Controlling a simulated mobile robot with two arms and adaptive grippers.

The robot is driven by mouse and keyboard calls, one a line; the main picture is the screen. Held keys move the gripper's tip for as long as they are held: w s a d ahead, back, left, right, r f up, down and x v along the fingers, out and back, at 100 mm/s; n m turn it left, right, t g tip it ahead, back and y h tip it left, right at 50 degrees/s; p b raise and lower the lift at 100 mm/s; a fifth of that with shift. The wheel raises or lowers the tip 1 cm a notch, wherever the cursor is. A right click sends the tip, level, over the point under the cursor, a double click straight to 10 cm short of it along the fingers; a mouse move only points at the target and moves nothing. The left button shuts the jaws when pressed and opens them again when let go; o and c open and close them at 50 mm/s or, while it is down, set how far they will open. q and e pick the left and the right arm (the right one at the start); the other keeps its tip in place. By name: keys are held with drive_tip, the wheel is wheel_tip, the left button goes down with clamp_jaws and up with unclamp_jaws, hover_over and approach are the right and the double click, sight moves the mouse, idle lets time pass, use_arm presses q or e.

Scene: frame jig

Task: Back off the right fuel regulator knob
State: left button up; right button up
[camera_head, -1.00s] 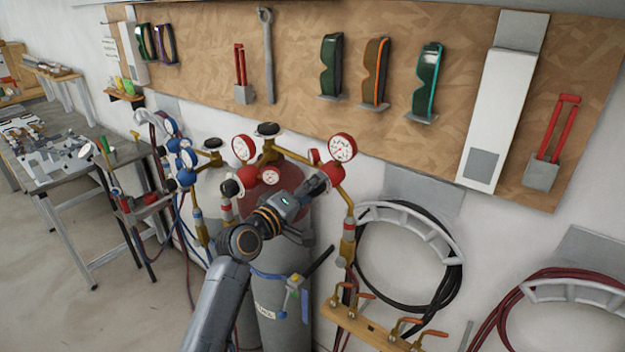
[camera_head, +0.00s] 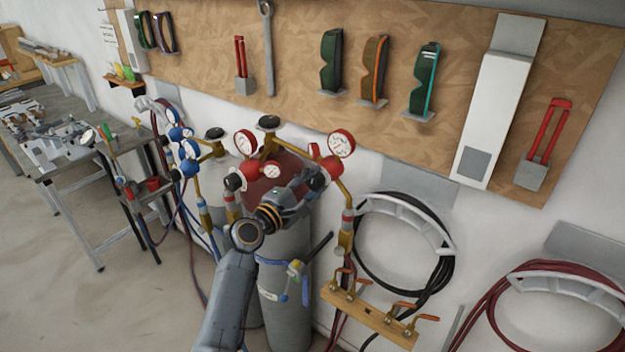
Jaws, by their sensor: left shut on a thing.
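The right fuel regulator is red (camera_head: 332,166) with a white-faced, red-rimmed gauge (camera_head: 341,142) above it. It stands to the right of the red-topped grey cylinder (camera_head: 287,240). My left gripper (camera_head: 319,178) reaches up from below and is shut at the front of this regulator, on its knob. The knob itself is hidden by the fingers, so its turn cannot be seen. The left fuel regulator (camera_head: 249,170) shows its dark knob (camera_head: 235,181) free, left of my arm. My right gripper is not in view.
Blue regulators (camera_head: 188,150) stand further left. Brass pipework (camera_head: 347,240) runs down right of my gripper to a manifold with orange-handled valves (camera_head: 370,316). Black hose (camera_head: 402,284) and red hose (camera_head: 495,305) hang on the wall at right. The floor at left is clear.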

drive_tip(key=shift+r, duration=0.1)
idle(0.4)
use_arm(q)
drive_tip(key=o, duration=1.2)
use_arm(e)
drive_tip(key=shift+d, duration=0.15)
use_arm(q)
drive_tip(key=shift+a, duration=0.1)
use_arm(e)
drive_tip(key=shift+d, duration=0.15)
use_arm(q)
drive_tip(key=v, duration=1.2)
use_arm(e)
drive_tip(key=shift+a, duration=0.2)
